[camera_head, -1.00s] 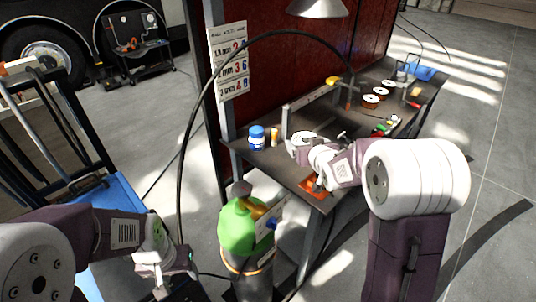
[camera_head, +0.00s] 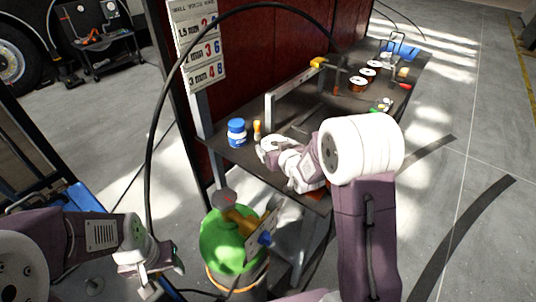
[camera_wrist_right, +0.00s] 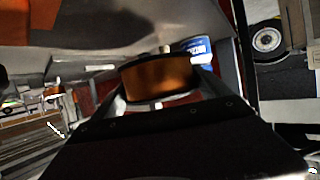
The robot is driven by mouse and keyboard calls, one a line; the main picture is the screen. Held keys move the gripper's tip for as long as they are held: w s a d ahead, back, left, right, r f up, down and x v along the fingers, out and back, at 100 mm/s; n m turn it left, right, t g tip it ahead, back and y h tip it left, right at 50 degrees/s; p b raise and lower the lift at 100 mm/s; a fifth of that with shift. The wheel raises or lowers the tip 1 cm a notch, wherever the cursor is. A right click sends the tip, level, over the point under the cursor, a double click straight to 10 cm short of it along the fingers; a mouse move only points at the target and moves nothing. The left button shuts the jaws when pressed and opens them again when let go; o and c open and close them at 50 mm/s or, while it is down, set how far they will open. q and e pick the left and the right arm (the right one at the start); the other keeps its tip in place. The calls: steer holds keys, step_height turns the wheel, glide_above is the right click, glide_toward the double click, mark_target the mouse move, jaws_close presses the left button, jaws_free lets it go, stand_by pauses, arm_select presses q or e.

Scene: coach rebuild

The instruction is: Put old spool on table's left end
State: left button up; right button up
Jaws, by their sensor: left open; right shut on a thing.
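My right gripper (camera_head: 264,152) is over the near-left end of the dark workbench (camera_head: 290,116). In the right wrist view it is shut on a copper-brown wire spool (camera_wrist_right: 158,80), held between its fingers. In the head view the gripper and wrist mostly hide the spool, and I cannot tell whether it touches the bench top. My left gripper (camera_head: 162,272) is open and empty, low at the left, away from the bench.
A blue jar (camera_head: 237,133) and a small orange-topped bottle (camera_head: 257,130) stand close beyond my right gripper. More spools (camera_head: 358,84) stand farther along the bench. A black hose arches across the view.

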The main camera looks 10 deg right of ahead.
mark_target(271, 144)
steer(key=x, duration=0.3)
steer(key=shift+a, duration=0.25)
step_height(271, 144, down, 4)
steer(key=shift+f, duration=0.2)
steer(key=shift+b, duration=0.35)
steer(key=o, duration=1.9)
steer(key=shift+f, duration=0.15)
steer(key=shift+s+r, duration=0.1)
steer(key=shift+r, duration=0.3)
steer(key=v, duration=0.7)
steer(key=shift+s+f, duration=0.15)
steer(key=shift+s, duration=0.05)
steer(key=shift+d, duration=0.1)
